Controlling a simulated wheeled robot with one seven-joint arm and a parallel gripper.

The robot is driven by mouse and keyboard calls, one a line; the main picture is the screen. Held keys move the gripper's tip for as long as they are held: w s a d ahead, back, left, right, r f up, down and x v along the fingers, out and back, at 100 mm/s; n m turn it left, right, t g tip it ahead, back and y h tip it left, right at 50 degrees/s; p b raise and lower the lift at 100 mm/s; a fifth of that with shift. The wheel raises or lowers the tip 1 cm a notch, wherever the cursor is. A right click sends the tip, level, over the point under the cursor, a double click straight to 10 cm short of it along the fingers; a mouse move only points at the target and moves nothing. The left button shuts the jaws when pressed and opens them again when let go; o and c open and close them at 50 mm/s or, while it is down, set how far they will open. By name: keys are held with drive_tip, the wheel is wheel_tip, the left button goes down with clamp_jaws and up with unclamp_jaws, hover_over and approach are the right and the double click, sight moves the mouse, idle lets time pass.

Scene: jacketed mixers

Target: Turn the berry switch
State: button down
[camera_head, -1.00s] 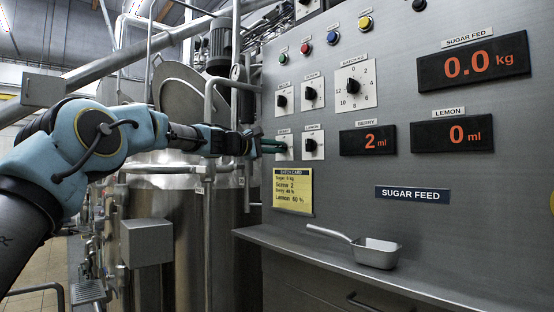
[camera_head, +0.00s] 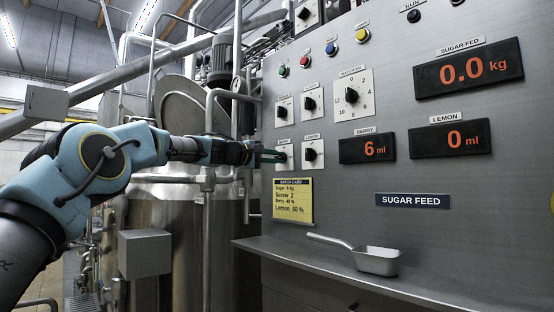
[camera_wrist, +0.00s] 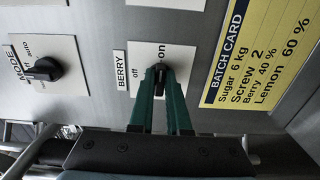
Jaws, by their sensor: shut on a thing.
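The berry switch is a small black knob (camera_wrist: 157,76) on a white plate marked BERRY, off and on. In the wrist view the knob points towards the on mark. My gripper (camera_wrist: 159,84) has its two green fingers shut on the knob, one on each side. In the head view my gripper (camera_head: 281,157) reaches the berry plate from the left and hides most of it. The berry display (camera_head: 367,148) reads 6 ml.
The lemon switch (camera_head: 312,153) is close to the right of the berry switch, with more knobs above. A yellow batch card (camera_head: 293,200) hangs below. A metal scoop (camera_head: 376,260) lies on the shelf (camera_head: 440,287). Pipes and a tank stand at the left.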

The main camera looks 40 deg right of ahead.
drive_tip(key=c, duration=0.9)
unclamp_jaws()
drive_tip(key=a+b, duration=0.1)
drive_tip(key=a, duration=0.2)
drive_tip(key=a+b, duration=0.2)
drive_tip(key=a, duration=0.2)
drive_tip(key=a+b, duration=0.1)
drive_tip(key=a, duration=0.2)
drive_tip(key=shift+w+a, duration=0.3)
drive_tip(key=shift+a, duration=0.1)
